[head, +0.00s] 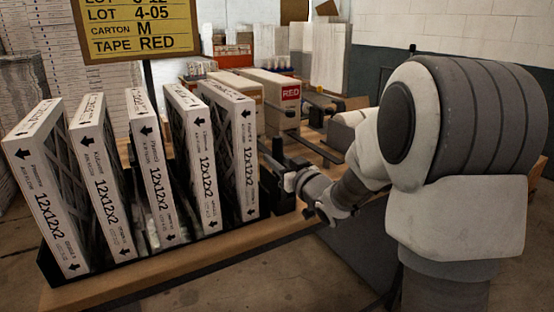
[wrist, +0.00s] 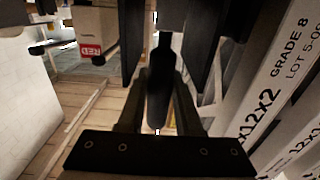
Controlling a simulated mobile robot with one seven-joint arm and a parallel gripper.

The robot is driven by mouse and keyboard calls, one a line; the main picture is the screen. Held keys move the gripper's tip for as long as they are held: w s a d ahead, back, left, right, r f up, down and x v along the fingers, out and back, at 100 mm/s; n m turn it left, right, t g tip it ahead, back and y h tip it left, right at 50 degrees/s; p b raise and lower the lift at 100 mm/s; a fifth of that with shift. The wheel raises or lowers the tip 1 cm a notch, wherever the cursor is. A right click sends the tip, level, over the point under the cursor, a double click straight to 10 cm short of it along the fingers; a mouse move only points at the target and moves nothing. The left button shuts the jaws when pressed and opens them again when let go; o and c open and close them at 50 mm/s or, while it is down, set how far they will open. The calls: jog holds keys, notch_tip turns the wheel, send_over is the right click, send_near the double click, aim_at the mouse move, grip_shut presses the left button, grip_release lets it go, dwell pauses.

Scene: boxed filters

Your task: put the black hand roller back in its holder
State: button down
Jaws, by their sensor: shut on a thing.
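My gripper (head: 284,176) is at the right end of the row of boxed filters, low over the bench. In the wrist view my gripper (wrist: 160,75) is shut on a long black handle, which I take to be the black hand roller (wrist: 159,92). The handle runs lengthwise between the fingers. Its far end is lost in dark shapes at the top. In the head view the roller cannot be told apart from the dark gripper parts. I cannot make out the holder for certain in either view.
Several white filters marked 12x12x2 (head: 227,150) stand in a black rack just left of my gripper, very close in the wrist view. A carton with a red label (head: 272,103) stands behind on the wooden bench (head: 200,250). A yellow sign (head: 138,30) rises at the back.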

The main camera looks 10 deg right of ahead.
jog(key=shift+f, duration=0.15)
jog(key=c, duration=0.5)
grip_release()
jog(key=shift+f, duration=0.1)
jog(key=b+v, duration=0.3)
jog(key=v, duration=1.4)
jog(key=shift+s+b, duration=0.15)
jog(key=shift+b, duration=0.25)
jog(key=shift+r, duration=0.25)
